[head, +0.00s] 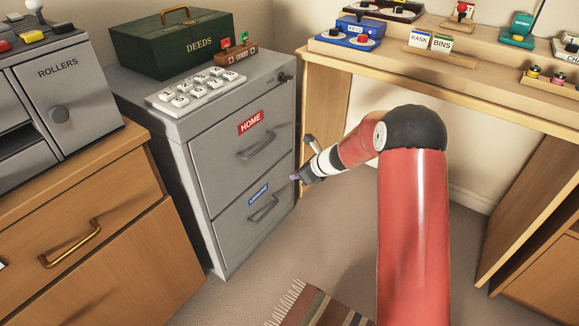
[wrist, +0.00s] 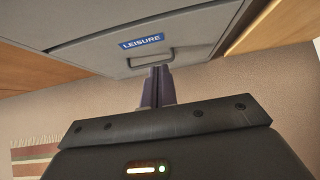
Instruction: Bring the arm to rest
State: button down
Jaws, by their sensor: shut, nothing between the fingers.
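My red arm reaches forward in the head view and bends left at a black joint. My gripper (head: 296,177) is in front of the grey filing cabinet (head: 202,180), near the right side of its lower drawer. In the wrist view the two dark fingers of my gripper (wrist: 157,70) are together and empty. The cabinet's lower drawer front with a blue LEISURE label (wrist: 141,42) shows just beyond them. Whether the fingertips touch the cabinet cannot be told.
The upper drawer has a red HOME label (head: 250,122); both drawers look closed. A green DEEDS box (head: 182,42) and a white keypad (head: 198,89) stand on the cabinet. A wooden desk (head: 480,85) is at right. A striped rug (head: 325,308) lies on open floor.

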jog(key=s+d+r+n+h, duration=0.2)
jog(key=s+d+r+n, duration=0.1)
jog(key=s+r+n, duration=1.35)
jog(key=s+d+r+n+h, duration=0.1)
jog(key=s+d+r+n, duration=0.1)
jog(key=s, duration=0.6)
jog(key=s+d+r+n+h, duration=0.2)
jog(key=s+d+r+n, duration=0.1)
jog(key=s, duration=0.5)
jog(key=s+d+r+n+h, duration=0.2)
jog(key=s+d+n, duration=0.1)
jog(key=s, duration=0.5)
jog(key=shift+d+r+n, duration=0.3)
jog(key=shift+d+n, duration=0.05)
jog(key=shift+d, duration=0.35)
